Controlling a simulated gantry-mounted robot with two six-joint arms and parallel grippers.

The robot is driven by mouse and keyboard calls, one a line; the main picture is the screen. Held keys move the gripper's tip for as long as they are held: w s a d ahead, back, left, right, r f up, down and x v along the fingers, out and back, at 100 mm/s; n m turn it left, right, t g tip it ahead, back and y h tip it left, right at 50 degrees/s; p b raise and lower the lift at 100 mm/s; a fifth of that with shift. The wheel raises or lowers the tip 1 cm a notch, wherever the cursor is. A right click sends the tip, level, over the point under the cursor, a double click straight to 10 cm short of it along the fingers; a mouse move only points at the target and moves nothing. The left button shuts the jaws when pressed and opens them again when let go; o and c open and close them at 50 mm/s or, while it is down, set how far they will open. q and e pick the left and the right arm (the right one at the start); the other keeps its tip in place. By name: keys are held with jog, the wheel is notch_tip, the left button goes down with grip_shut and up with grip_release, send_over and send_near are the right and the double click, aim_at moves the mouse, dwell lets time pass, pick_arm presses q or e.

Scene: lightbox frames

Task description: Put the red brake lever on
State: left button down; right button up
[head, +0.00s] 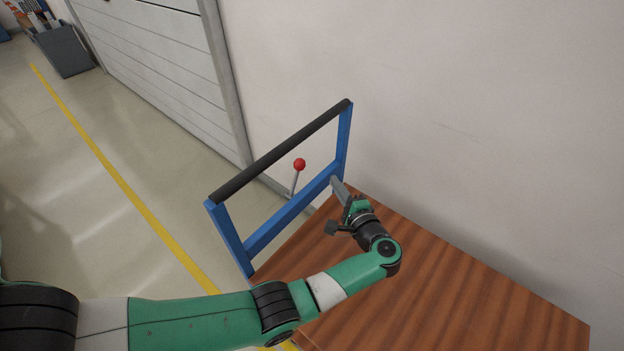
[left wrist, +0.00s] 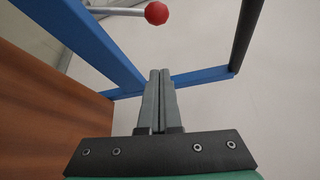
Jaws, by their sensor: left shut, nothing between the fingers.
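The brake lever is a thin grey rod (head: 294,183) with a red ball knob (head: 300,164) on top. It stands close to the blue handle frame (head: 290,217) of a cart, leaning slightly in the head view. My left gripper (head: 337,186) is shut and empty, to the right of the lever and near the right end of the frame's lower bar. In the left wrist view the shut fingers (left wrist: 159,88) point toward the blue bars, and the red knob (left wrist: 156,13) shows beyond their tips, apart from them. The lever's foot is hidden. My right gripper is not in view.
The cart's brown wooden deck (head: 450,290) is bare under my left arm. A black grip bar (head: 280,153) tops the blue frame. A pale wall (head: 480,120) stands close behind the cart. A yellow floor line (head: 120,183) runs along the left.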

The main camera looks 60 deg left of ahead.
aim_at(295, 179)
pick_arm(q)
jog(key=shift+r, duration=0.1)
jog(key=a+b, duration=0.1)
jog(key=a, duration=0.2)
jog(key=a+f+b, duration=0.1)
jog(key=a, duration=0.2)
jog(key=w+a+b, duration=0.1)
jog(key=a, duration=0.3)
jog(key=shift+a+f, duration=0.1)
jog(key=shift+f, duration=0.25)
jog(key=s+p, duration=0.1)
jog(key=s+d+r+p, duration=0.1)
jog(key=shift+s+r, duration=0.1)
jog(key=shift+s, duration=0.3)
jog(key=shift+s+r, duration=0.1)
jog(key=shift+s, duration=0.35)
jog(key=shift+s+r, duration=0.1)
